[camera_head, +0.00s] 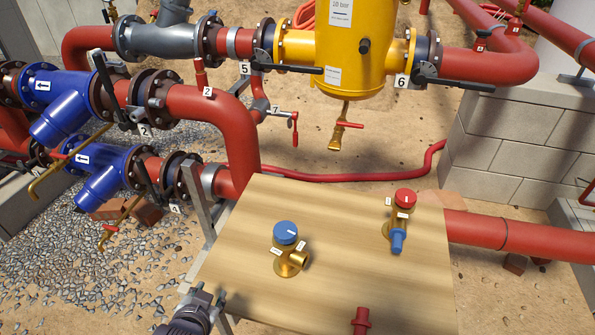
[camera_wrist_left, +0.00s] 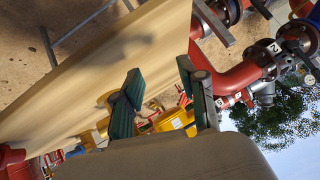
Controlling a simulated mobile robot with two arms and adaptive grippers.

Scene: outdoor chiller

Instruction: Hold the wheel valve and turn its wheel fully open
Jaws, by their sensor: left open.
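Two brass valves stand on a wooden board (camera_head: 340,225) in the head view. One has a round blue knob (camera_head: 285,233) on top and a brass side outlet (camera_head: 299,260). The other has a round red knob (camera_head: 405,198) and a blue outlet piece (camera_head: 398,241). I cannot tell for sure which one is the wheel valve. My left gripper (camera_head: 207,298) is open and empty near the board's front left edge, apart from both valves. In the left wrist view its two dark fingers (camera_wrist_left: 160,72) are spread, with the board (camera_wrist_left: 85,70) beside them.
A red fitting (camera_head: 361,321) stands at the board's front edge. Behind the board are red pipes (camera_head: 345,178), blue strainers (camera_head: 65,115) and a yellow vessel (camera_head: 350,50). The middle of the board is clear. Gravel (camera_head: 110,280) lies at the left.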

